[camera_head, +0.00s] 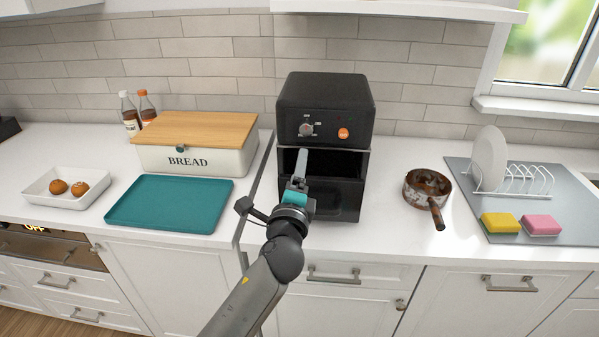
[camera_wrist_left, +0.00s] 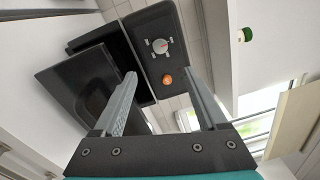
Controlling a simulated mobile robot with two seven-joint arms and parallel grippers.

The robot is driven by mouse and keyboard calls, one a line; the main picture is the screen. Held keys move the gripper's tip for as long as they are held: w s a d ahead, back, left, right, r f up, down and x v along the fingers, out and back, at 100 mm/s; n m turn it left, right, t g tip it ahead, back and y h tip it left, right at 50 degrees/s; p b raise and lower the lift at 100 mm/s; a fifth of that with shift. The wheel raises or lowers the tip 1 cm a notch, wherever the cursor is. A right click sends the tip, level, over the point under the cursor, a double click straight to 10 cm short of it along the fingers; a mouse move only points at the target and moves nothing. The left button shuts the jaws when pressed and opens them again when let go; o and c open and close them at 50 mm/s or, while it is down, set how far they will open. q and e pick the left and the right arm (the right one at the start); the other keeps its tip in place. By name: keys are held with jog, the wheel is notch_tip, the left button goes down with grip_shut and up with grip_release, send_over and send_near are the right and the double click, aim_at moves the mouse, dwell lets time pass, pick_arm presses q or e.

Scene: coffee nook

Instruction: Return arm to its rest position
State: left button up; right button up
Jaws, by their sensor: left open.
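My left arm reaches up from the bottom middle of the head view, and its gripper (camera_head: 300,170) is in front of the black air fryer (camera_head: 325,95). In the left wrist view my left gripper (camera_wrist_left: 159,72) has its two fingers spread, with nothing held between them. The air fryer's control panel (camera_wrist_left: 160,45), with a dial and an orange button, shows beyond the fingers. The fryer's drawer (camera_wrist_left: 75,95) appears pulled out, with a dark opening behind it. Whether a finger touches the fryer cannot be told. My right gripper is not in view.
A teal tray (camera_head: 170,204), a bread box (camera_head: 205,158) and a white dish with brown round items (camera_head: 52,199) are left of the arm. A rusty pan (camera_head: 427,188) and a dish rack (camera_head: 520,180) with sponges are at the right. Counter beside the pan is clear.

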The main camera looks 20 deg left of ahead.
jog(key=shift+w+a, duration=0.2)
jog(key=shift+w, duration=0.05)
pick_arm(q)
jog(key=s+a+f+n+g, duration=0.2)
jog(key=s+f+n+g, duration=0.6)
jog(key=s+f+n, duration=0.5)
jog(key=s+d+f+n+g+h, duration=0.2)
jog(key=s+d+f+g, duration=0.1)
jog(key=s, duration=0.7)
jog(key=s+d+f+n+g+h, duration=0.1)
jog(key=s+d+f+g+h, duration=0.2)
jog(key=s, duration=0.7)
notch_tip(320, 180, down, 25)
jog(key=s+g+b, duration=0.1)
jog(key=g+b, duration=0.1)
jog(key=b, duration=0.3)
jog(key=s+a+f+g+b, duration=0.1)
jog(key=s+a+f+b, duration=0.2)
jog(key=s+f, duration=1.3)
notch_tip(320, 180, down, 3)
jog(key=shift+y+b, duration=0.3)
jog(key=shift+b, duration=0.15)
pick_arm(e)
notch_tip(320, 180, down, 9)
